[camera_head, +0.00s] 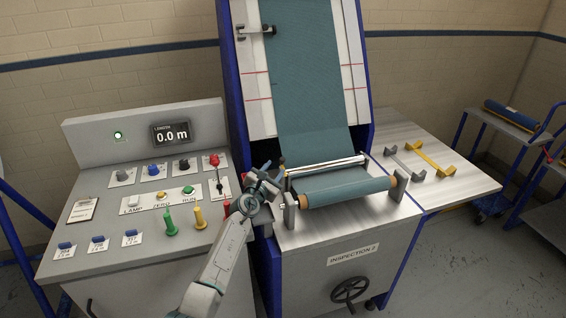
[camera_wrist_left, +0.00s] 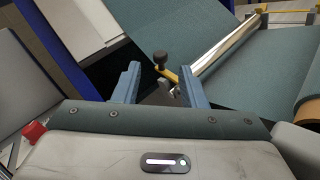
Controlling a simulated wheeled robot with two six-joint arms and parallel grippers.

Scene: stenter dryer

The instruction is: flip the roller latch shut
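The roller latch (camera_wrist_left: 169,74) is a short yellow lever with a black knob (camera_wrist_left: 160,58), at the near end of a shiny metal roller (camera_wrist_left: 225,43). In the head view the latch is small and partly behind my left gripper, at the left end of the roller (camera_head: 325,163). My left gripper (camera_head: 268,180) is beside that end. In the left wrist view its two blue-grey fingers (camera_wrist_left: 158,86) are apart, with the knob and lever showing between and beyond them. Nothing is held. I cannot tell whether they touch the latch. My right gripper is not in view.
A teal cloth roll (camera_head: 345,190) lies in front of the metal roller. The control panel (camera_head: 110,255) with knobs and levers stands left of my arm. A side table (camera_head: 450,190) holds a grey and a yellow bracket at right. A handwheel (camera_head: 350,290) is below.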

